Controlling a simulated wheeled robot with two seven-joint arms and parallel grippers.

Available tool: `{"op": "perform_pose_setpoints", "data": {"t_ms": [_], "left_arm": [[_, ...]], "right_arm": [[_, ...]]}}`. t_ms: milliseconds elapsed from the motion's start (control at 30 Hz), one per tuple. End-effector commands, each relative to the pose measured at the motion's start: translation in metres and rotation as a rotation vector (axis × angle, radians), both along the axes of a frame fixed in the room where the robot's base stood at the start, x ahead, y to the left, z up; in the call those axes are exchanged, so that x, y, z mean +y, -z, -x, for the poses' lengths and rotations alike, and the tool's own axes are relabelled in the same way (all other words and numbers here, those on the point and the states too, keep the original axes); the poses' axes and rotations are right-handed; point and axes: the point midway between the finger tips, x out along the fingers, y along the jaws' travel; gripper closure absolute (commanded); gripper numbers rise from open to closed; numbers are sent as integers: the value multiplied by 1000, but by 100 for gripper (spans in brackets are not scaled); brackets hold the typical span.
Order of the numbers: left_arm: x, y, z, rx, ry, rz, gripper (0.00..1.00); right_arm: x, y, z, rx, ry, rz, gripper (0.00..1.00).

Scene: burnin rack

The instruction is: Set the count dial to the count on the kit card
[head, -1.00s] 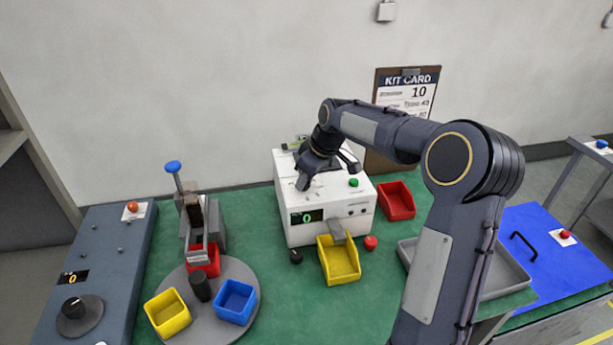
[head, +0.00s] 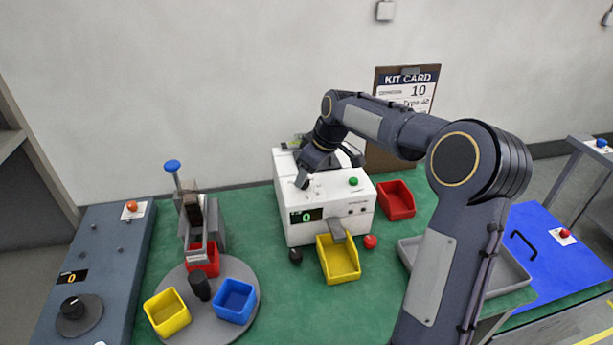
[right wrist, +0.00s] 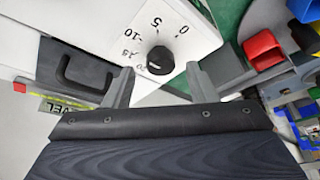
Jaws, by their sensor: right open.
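The white counter machine (head: 330,208) has a display (head: 306,216) reading 0. In the right wrist view, the black count dial (right wrist: 160,59) sits on the white panel with numbers such as 0, 5 and 10 around it. Its pointer direction is hard to tell. My right gripper (right wrist: 159,72) is open, its fingers on either side of the dial in the picture; contact is not clear. In the head view my right gripper (head: 304,178) is over the machine top and hides the dial.
A green button (head: 353,181) is on the machine top, near my gripper. A yellow bin (head: 343,268) stands under the chute and a red bin (head: 396,201) stands right of the machine. A turntable (head: 200,325) with bins and a blue-grey control panel (head: 105,250) are at left.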

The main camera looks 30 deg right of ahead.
Motion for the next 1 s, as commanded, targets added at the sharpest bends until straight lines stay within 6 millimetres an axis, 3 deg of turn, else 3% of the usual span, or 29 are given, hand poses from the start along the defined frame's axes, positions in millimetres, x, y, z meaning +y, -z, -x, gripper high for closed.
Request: {"op": "perform_pose_setpoints", "data": {"t_ms": [200, 400, 1000], "left_arm": [[0, 6, 0, 0, 0, 0, 64], [0, 7, 0, 0, 0, 0, 64], [0, 6, 0, 0, 0, 0, 64]], "right_arm": [[-7, -36, 13, -4, 0, 1, 49], [-10, -54, 20, -1, 0, 0, 49], [-9, -57, 23, 0, 3, -1, 49]]}}
